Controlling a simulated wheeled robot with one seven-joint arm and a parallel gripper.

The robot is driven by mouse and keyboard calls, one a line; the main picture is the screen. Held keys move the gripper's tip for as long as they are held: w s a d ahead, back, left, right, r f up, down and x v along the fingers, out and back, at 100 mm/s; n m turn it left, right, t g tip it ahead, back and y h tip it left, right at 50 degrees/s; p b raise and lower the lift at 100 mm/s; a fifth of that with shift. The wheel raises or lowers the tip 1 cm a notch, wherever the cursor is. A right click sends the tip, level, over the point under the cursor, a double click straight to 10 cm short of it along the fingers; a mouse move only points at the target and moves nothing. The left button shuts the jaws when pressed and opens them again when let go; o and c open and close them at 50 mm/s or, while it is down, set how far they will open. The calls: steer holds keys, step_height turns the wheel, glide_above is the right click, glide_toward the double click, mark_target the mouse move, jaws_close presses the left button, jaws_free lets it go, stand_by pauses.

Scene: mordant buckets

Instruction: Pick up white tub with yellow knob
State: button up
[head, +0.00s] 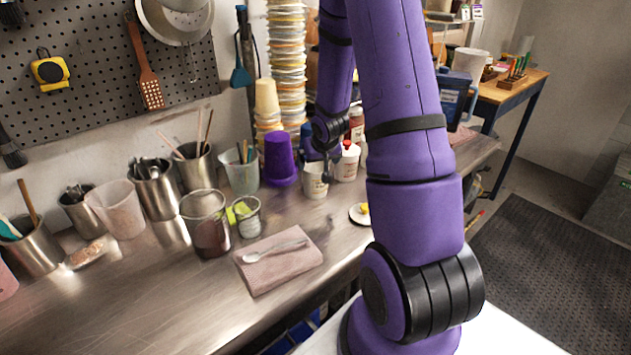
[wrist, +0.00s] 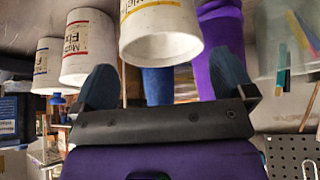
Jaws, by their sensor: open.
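In the head view, a white round lid with a yellow knob (head: 360,212) lies on the steel bench, apart from any tub. Behind it stands an open-looking white tub (head: 315,183). In the wrist view, a white tub with a yellow-banded label (wrist: 160,32) is upside down in the picture, its round rim towards the camera. My gripper (wrist: 164,60) is open, with one dark finger to each side of that tub; I cannot tell if they touch it. In the head view, my gripper (head: 326,168) is small and dark, just above the open-looking tub.
A white tub with a red knob (head: 347,163) stands close to the right. A purple cup (head: 279,160) and a clear beaker (head: 240,172) stand to the left. A pink cloth with a spoon (head: 277,262) lies in front.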

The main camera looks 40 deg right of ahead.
mark_target(315, 166)
steer(key=shift+x, duration=2.1)
steer(key=shift+a, duration=0.1)
steer(key=shift+c, duration=0.5)
steer(key=c, duration=0.8)
